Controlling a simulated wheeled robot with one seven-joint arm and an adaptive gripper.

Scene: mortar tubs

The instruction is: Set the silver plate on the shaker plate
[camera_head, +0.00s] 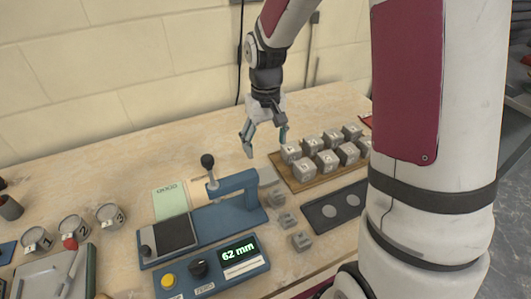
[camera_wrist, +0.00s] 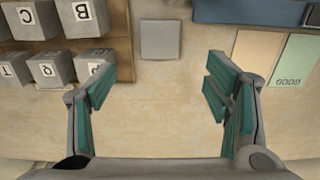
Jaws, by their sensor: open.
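The silver plate (camera_wrist: 160,41) is a small grey square lying flat on the table in the wrist view, just beyond my fingertips and roughly midway between them. In the head view the plate (camera_head: 267,177) shows faintly below my gripper (camera_head: 266,143). My gripper is open and empty above the table, and its teal-padded fingers also show in the wrist view (camera_wrist: 158,88). A dark square plate (camera_head: 174,236) on the blue lever device looks like the shaker plate. It is bare and lies left of my gripper.
A wooden board (camera_head: 292,178) with several lettered grey cubes stands right of the silver plate. A beige and a green card (camera_head: 171,202) lie left. A 62 mm display box (camera_head: 213,268), small grey blocks, a dark two-disc tray (camera_head: 333,208) and numbered tins surround the device.

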